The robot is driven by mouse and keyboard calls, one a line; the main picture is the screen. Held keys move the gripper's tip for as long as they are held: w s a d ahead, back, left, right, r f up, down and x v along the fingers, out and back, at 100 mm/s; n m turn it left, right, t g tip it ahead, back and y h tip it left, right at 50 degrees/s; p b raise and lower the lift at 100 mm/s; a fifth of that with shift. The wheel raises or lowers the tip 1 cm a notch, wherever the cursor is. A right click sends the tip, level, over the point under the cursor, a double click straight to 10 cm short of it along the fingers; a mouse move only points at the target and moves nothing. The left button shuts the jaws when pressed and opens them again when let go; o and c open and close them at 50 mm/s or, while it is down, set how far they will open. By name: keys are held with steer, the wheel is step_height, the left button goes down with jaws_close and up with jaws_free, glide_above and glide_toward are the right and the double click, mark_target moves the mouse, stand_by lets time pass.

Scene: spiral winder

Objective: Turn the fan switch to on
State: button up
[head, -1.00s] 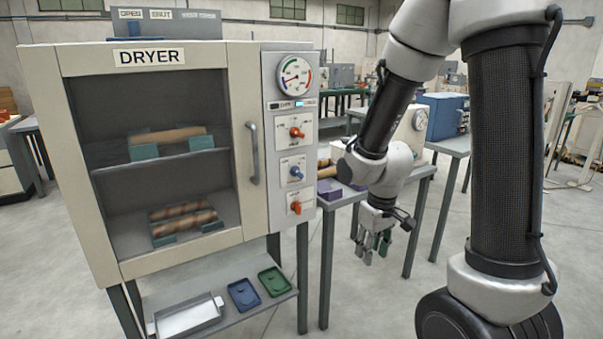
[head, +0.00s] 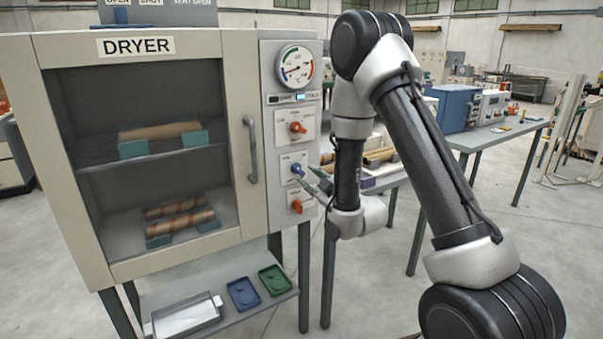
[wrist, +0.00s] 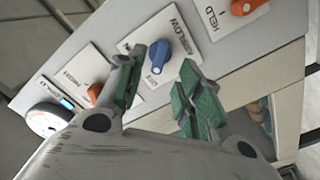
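The fan switch seems to be the blue knob (head: 297,168), in the middle of the column of knobs on the dryer's control panel. In the wrist view the blue knob (wrist: 158,54) sits on a white plate whose lettering seems to include "FLOW" and "OFF". My gripper (head: 306,179) points at it from the right. In the wrist view my gripper (wrist: 161,66) is open, its green-padded fingers apart on either side of the knob's line. The knob is just beyond or between the tips; contact cannot be told.
Orange knobs sit above (head: 297,127) and below (head: 296,206) the blue one. A dial gauge (head: 295,66) is at the panel's top. The dryer door handle (head: 251,150) is to the left. A table with tubes (head: 378,158) stands behind my arm.

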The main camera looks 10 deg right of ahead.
mark_target(301, 172)
steer(key=x, duration=0.6)
steer(key=shift+w, duration=0.15)
jaws_close()
